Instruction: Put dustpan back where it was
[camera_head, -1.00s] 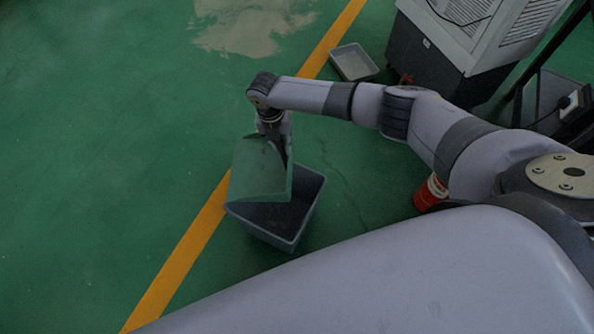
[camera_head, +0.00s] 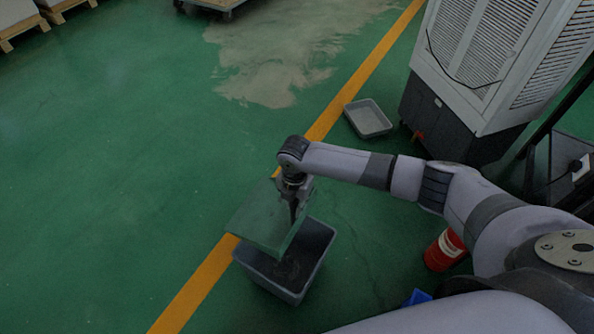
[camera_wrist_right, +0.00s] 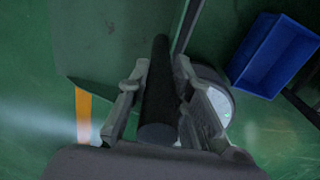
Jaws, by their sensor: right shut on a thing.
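The green dustpan (camera_head: 262,218) is in my right gripper (camera_head: 293,197). The gripper is shut on its dark handle, which shows between the two fingers in the right wrist view (camera_wrist_right: 158,105). The dustpan is tilted and hangs above the left part of a grey bin (camera_head: 318,262), covering some of its opening. Dark material shows inside the bin. In the right wrist view the green pan (camera_wrist_right: 105,40) spreads out beyond the fingers. My left gripper is not in view.
A shallow grey tray (camera_head: 368,118) lies on the floor by a large white and dark machine (camera_head: 480,70). A red canister (camera_head: 446,250) stands below my right arm. A blue bin (camera_wrist_right: 272,52) shows in the right wrist view. The green floor at left is clear.

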